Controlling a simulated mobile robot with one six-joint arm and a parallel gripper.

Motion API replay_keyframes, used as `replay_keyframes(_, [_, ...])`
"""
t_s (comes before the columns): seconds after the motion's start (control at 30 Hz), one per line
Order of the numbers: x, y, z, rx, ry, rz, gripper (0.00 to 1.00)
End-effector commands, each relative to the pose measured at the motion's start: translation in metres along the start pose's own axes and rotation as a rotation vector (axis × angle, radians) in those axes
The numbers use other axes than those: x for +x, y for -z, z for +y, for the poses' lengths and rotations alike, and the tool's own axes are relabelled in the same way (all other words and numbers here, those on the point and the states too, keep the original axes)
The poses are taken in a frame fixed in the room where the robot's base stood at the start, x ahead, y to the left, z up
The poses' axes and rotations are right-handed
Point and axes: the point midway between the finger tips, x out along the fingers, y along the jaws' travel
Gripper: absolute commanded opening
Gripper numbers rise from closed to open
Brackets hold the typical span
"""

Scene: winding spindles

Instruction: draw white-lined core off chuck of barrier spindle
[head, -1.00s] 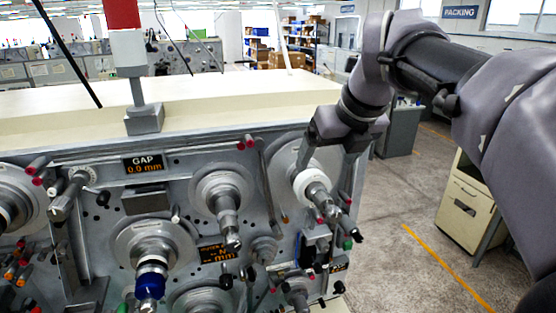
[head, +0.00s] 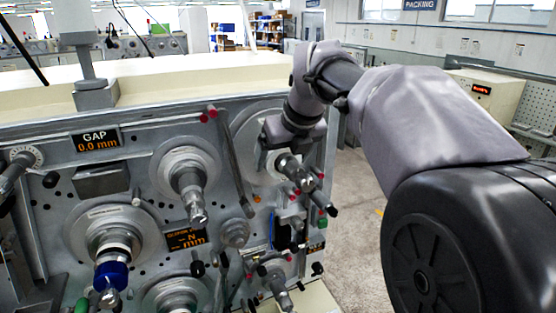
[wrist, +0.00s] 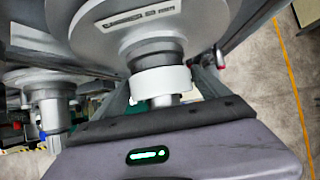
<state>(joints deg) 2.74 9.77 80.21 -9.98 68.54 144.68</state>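My gripper (head: 292,150) is at the upper right spindle of the grey machine, in front of its round flange (head: 250,140). In the wrist view the flange (wrist: 190,25) carries a label plate, and a white ring-shaped core (wrist: 161,84) sits around the chuck below it. My gripper's fingers (wrist: 165,92) show on both sides of the core and look apart, with slim gaps. Contact with the core is hard to make out. In the head view the spindle's grey end (head: 292,168) sticks out past the fingers, and my gripper partly hides the flange.
Another spindle (head: 190,185) stands to the left, and a lower left one carries a blue core (head: 111,275). A grey bar (head: 230,160) with red tips runs beside my gripper. A GAP display (head: 97,141) is at left. Open floor (head: 355,200) lies right of the machine.

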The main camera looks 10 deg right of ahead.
Motion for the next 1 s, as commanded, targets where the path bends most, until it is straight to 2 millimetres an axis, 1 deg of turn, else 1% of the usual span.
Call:
replay_keyframes(0.03, [0.0,0.0,0.0,0.0,0.0,0.0,0.78])
replay_keyframes(0.17, [0.0,0.0,0.0,0.0,0.0,0.0,0.52])
replay_keyframes(0.2, [0.0,0.0,0.0,0.0,0.0,0.0,0.44])
replay_keyframes(0.37, [-0.002,0.005,0.0,0.001,0.0,0.0,0.43])
replay_keyframes(1.0, [-0.026,0.043,0.0,0.0,0.0,0.001,0.43])
